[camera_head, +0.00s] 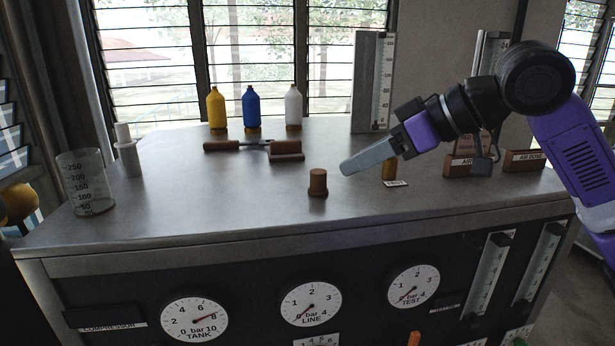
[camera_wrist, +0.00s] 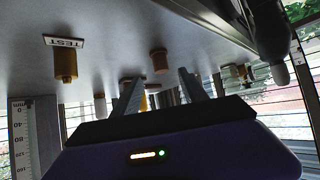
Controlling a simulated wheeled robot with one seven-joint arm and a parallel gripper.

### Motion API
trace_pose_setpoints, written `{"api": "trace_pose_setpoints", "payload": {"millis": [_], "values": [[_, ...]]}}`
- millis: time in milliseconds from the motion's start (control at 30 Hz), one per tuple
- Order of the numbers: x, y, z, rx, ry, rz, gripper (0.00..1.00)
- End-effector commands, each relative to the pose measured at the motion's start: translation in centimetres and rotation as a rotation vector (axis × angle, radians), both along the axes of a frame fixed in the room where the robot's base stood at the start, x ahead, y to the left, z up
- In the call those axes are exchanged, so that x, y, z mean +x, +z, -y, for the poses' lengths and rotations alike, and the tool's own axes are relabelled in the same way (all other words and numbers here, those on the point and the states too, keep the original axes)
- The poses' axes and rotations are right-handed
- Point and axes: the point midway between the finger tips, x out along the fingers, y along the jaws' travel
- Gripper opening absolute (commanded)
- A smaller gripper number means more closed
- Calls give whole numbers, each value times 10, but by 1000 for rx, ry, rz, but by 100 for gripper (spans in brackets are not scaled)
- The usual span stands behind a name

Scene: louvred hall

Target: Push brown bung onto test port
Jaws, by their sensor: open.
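The brown bung (camera_head: 318,181) stands upright on the bench top, its lower end slightly wider. In the wrist view, which is upside down, a brown bung-like piece (camera_wrist: 158,62) shows ahead, between the directions of the two fingers. The test port (camera_head: 389,170) is a brass stub behind a small white label, partly hidden under my arm. It also shows in the wrist view (camera_wrist: 65,67) beside the TEST label (camera_wrist: 65,41). My gripper (camera_head: 346,168) is open and empty, pointing left, just right of the bung and apart from it.
Yellow, blue and white bottles (camera_head: 251,107) stand at the back. A wooden-handled tool (camera_head: 284,151) lies before them. A clear graduated beaker (camera_head: 86,182) and white cylinder (camera_head: 128,158) stand left. Labelled wooden boxes (camera_head: 523,161) sit right. A tall scale (camera_head: 372,82) stands behind. The front-left bench is clear.

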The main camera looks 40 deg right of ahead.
Motion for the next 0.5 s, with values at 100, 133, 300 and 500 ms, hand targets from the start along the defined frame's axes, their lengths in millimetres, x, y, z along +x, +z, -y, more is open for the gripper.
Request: {"api": "trace_pose_setpoints", "payload": {"millis": [100, 133, 300, 500], "values": [[10, -10, -3, -1, 2, 0, 51], [13, -12, -4, -2, 3, 0, 51], [31, -25, -7, -1, 3, 2, 51], [51, -38, -12, 1, 4, 4, 51]]}}
